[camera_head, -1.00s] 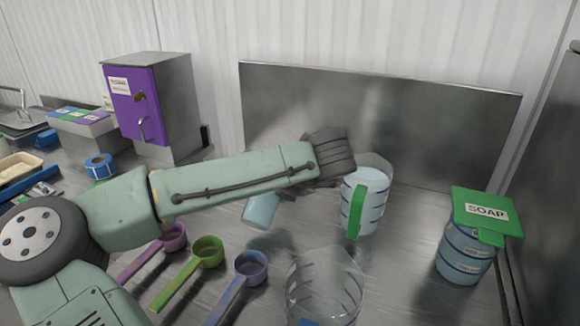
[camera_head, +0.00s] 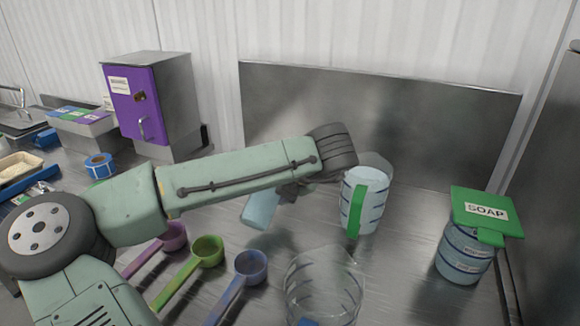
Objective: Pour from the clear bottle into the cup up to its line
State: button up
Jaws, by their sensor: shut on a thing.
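My gripper (camera_head: 292,190) is mostly hidden behind my forearm and wrist. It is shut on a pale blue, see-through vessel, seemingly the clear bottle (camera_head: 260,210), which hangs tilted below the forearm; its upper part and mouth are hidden. A clear jug with a green handle (camera_head: 355,210) and dark blue lines stands upright to the right of my wrist, with pale contents. A clear, open-topped cup (camera_head: 325,287) with dark marks stands at the front, apart from the gripper; it looks mostly empty. I cannot tell which line is the target, and no stream shows.
Purple (camera_head: 172,236), green (camera_head: 206,251) and blue (camera_head: 250,266) scoops lie at the front left. A green-lidded SOAP container (camera_head: 465,252) stands at the right. A purple-doored box (camera_head: 140,105) and steel back panel (camera_head: 420,120) stand behind. A tape roll (camera_head: 100,166) lies left.

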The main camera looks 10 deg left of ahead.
jog(key=shift+s+r+m+g, duration=0.15)
jog(key=shift+m+g, duration=0.25)
jog(key=shift+g, duration=0.3)
dwell(1.5)
jog(key=shift+w+d+r+m+g, duration=0.15)
jog(key=shift+w+r+g, duration=0.2)
jog(key=shift+r, duration=0.45)
jog(key=shift+w+a+r+m+g, duration=0.1)
jog(key=shift+w+r+m+g, duration=0.2)
jog(key=shift+r, duration=0.45)
dwell(0.4)
jog(key=shift+g, duration=0.55)
dwell(1.6)
